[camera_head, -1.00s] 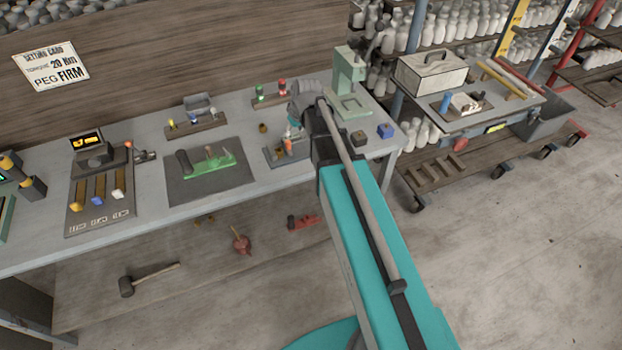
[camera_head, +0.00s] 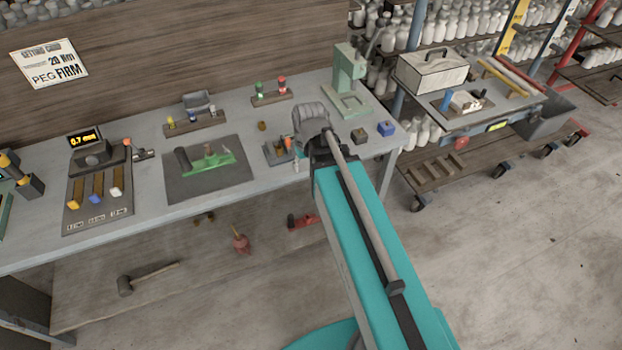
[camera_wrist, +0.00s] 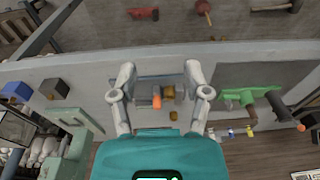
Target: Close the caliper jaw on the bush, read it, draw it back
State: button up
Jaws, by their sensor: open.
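My gripper (camera_wrist: 160,72) is open and empty in the wrist view, its two fingers spread on either side of a small grey fixture. The fixture, apparently the caliper, carries an orange knob (camera_wrist: 156,98), with a brass bush (camera_wrist: 168,92) beside it. In the head view the caliper (camera_head: 270,151) is partly hidden by my wrist, and its orange part (camera_head: 288,142) shows just left of my wrist. I cannot tell whether the jaw touches the bush. A small display (camera_head: 84,139) at the left of the bench appears to read 0.7 mm.
Another brass piece (camera_head: 262,126) stands behind the caliper. A green tool (camera_head: 208,160) lies on a dark mat to its left. A green press (camera_head: 346,75), a dark block (camera_head: 359,136) and a blue block (camera_head: 386,129) stand to the right. The bench's front edge is clear.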

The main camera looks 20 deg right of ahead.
jog(key=shift+m+g, duration=0.4)
jog(key=shift+m, duration=0.2)
jog(key=shift+s+d+f, duration=0.1)
jog(key=shift+s+f, duration=0.05)
jog(key=shift+s, duration=1.1)
jog(key=shift+s+f, duration=0.15)
jog(key=shift+s, duration=1.1)
jog(key=shift+s, duration=0.1)
